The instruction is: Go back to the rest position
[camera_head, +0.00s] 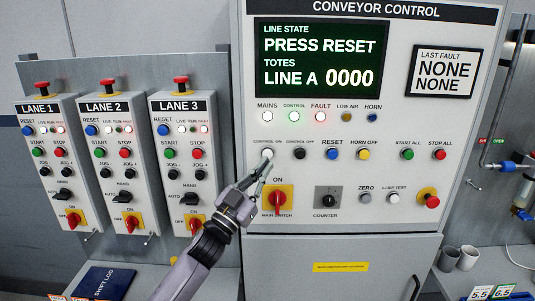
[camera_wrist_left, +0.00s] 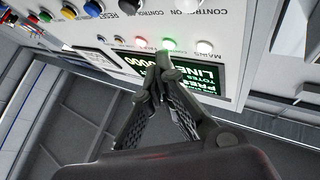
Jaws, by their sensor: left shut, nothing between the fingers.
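My left gripper (camera_head: 265,168) reaches up from the bottom of the head view, in front of the conveyor control panel (camera_head: 400,130). Its fingers are shut and empty. Their tips are at or just below the white CONTROL ON button (camera_head: 267,154); I cannot tell whether they touch it. In the left wrist view the closed fingertips (camera_wrist_left: 163,60) point at the panel, seen upside down, near the green-lit lamp (camera_wrist_left: 169,44). The screen (camera_head: 318,58) reads PRESS RESET, LINE A 0000. My right gripper does not show.
The red-and-yellow main switch (camera_head: 278,199) is close beside my left gripper. The blue RESET button (camera_head: 332,154) is to the right. Three lane boxes, including LANE 3 (camera_head: 182,150), stand left. A blue shift log (camera_head: 106,283) and two grey cups, one here (camera_head: 468,258), lie lower down.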

